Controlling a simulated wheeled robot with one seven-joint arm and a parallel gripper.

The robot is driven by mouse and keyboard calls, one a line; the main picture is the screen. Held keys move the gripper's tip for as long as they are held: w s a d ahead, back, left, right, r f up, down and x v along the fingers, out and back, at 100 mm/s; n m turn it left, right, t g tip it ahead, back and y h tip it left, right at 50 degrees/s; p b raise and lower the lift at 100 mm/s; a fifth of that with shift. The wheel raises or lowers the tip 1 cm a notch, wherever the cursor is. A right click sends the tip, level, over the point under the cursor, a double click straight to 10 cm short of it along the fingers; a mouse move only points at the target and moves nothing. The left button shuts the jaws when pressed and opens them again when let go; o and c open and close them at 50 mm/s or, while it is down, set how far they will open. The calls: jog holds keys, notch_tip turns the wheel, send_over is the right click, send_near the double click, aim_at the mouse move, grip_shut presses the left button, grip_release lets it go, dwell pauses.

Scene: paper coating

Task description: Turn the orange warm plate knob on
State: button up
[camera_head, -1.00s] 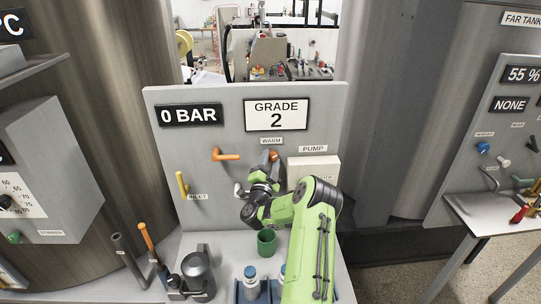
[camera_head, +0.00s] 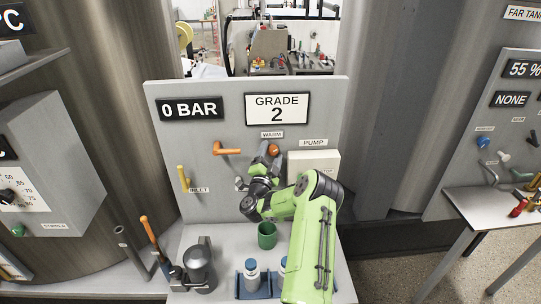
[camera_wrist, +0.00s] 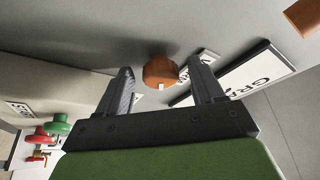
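The orange warm knob (camera_wrist: 160,71) sits on the grey panel (camera_head: 222,120), under the WARM label (camera_head: 272,134). It is round, with a small pale mark on its edge. In the head view the knob (camera_head: 273,150) is partly hidden by my gripper (camera_head: 266,152). In the wrist view my gripper (camera_wrist: 165,84) is open, with one finger on each side of the knob.
An orange lever (camera_head: 228,151) is left of the knob, and a yellow handle (camera_head: 183,178) is lower left. A pale pump box (camera_head: 318,162) is close on the right. A green cup (camera_head: 267,236) and blue-capped bottles (camera_head: 252,276) stand below my arm.

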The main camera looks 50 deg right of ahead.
jog(key=b+v, duration=1.5)
jog(key=b, duration=0.1)
jog(key=shift+s+a+f+b, duration=0.15)
jog(key=shift+a+f+b, duration=0.05)
jog(key=shift+a+b, duration=0.15)
